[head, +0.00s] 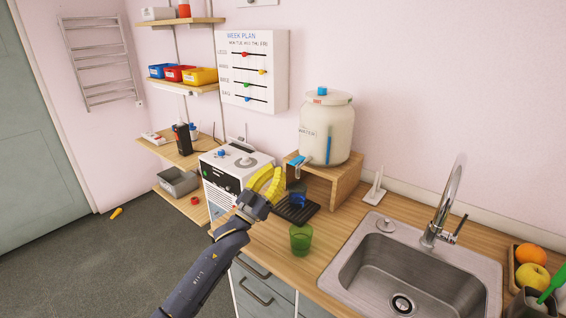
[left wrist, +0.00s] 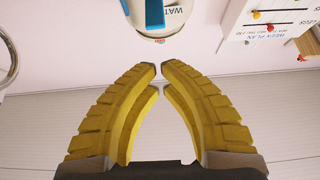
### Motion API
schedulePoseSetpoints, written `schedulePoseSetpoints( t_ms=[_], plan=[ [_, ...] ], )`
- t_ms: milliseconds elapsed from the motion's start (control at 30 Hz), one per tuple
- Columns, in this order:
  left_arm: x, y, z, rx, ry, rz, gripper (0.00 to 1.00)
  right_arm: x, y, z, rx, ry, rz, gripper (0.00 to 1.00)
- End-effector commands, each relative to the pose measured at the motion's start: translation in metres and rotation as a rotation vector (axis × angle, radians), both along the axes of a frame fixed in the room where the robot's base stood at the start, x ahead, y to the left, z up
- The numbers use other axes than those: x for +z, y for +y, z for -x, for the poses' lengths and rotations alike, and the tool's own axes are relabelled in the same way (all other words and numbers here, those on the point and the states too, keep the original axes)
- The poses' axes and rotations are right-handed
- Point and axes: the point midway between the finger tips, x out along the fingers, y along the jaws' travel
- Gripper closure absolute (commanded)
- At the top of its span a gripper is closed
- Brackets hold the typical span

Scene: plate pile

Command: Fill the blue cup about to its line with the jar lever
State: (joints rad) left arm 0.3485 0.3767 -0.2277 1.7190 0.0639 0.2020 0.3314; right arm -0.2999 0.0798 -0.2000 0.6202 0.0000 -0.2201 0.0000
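The blue cup (head: 297,200) stands on the black drip tray (head: 283,210) below the jar's tap. Its line and contents are too small to tell. The white water jar (head: 340,135) stands on a wooden stand, with a tap and small lever (head: 297,162) at its front left. The jar also shows upside down in the left wrist view (left wrist: 180,27). My left gripper (head: 276,178) has yellow fingers and is in front of the jar's stand, left of the cup. In the left wrist view its fingertips (left wrist: 159,69) nearly meet, with nothing between them. My right gripper is not in view.
A green cup (head: 300,240) stands near the counter's front edge. A white machine (head: 232,172) is left of my gripper. The sink (head: 410,275) and a fruit tray (head: 516,284) are to the right. The wooden stand (head: 344,183) holds the jar.

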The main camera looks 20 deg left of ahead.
Motion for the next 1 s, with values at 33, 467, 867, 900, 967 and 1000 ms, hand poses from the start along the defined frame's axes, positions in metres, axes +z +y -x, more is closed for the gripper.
schedulePoseSetpoints(
  t_ms=[33,467,867,900,967,1000],
  plan=[
    [-0.005,0.003,0.006,0.001,0.002,0.0,1.0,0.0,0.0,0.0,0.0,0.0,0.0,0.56],
    [-0.023,0.011,0.03,0.001,0.0,-0.001,1.0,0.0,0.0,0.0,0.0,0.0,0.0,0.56],
    [-0.023,0.012,0.03,0.001,-0.001,0.0,1.0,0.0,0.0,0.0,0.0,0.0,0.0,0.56],
    [-0.023,0.012,0.03,0.001,-0.001,0.0,1.0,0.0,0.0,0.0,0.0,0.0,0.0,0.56],
    [-0.024,0.013,0.03,0.004,-0.001,-0.005,1.0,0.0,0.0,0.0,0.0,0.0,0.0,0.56],
    [-0.025,0.015,0.029,0.014,-0.002,-0.016,1.0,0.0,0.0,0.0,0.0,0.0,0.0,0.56]
  ],
)
